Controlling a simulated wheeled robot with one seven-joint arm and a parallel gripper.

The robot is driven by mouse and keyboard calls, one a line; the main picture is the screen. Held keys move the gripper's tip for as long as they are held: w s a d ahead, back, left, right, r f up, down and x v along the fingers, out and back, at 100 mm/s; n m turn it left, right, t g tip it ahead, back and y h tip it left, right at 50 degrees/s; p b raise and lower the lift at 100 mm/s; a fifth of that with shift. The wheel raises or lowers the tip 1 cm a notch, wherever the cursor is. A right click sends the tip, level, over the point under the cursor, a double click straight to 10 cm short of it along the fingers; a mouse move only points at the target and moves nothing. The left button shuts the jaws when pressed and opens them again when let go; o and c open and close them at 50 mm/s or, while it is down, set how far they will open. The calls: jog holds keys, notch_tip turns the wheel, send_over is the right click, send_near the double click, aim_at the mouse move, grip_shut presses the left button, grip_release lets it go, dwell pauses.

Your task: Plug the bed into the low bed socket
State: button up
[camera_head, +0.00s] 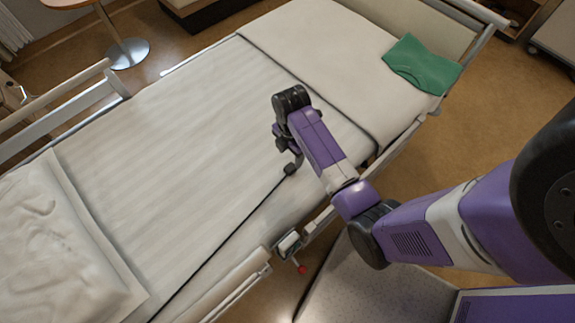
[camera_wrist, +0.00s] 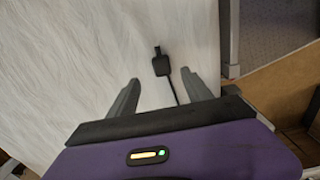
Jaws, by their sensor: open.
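A black plug (camera_head: 290,169) lies on or just above the bed's (camera_head: 170,115) pale sheet. Its black cord (camera_head: 228,238) runs from it to the lower left across the mattress. In the wrist view the plug (camera_wrist: 161,66) shows between and slightly beyond the two grey fingertips, with its narrow end pointing away. My gripper (camera_wrist: 160,76) is open, with a gap on each side of the plug. In the head view my gripper (camera_head: 287,150) is over the middle of the bed, partly hidden by its own wrist. I cannot make out the low bed socket in either view.
A green cloth (camera_head: 422,66) lies on the folded blanket (camera_head: 318,50). A pillow (camera_head: 62,245) is at lower left. A side rail (camera_head: 225,290) and a small fitting with a red knob (camera_head: 301,269) line the near bed edge. A round-based table (camera_head: 128,53) stands behind.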

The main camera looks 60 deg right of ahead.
aim_at(291, 167)
jog(key=shift+f, duration=0.1)
dwell(0.3)
jog(key=shift+f, duration=1.2)
jog(key=shift+s+f, duration=0.2)
jog(key=shift+f, duration=2.4)
grip_shut()
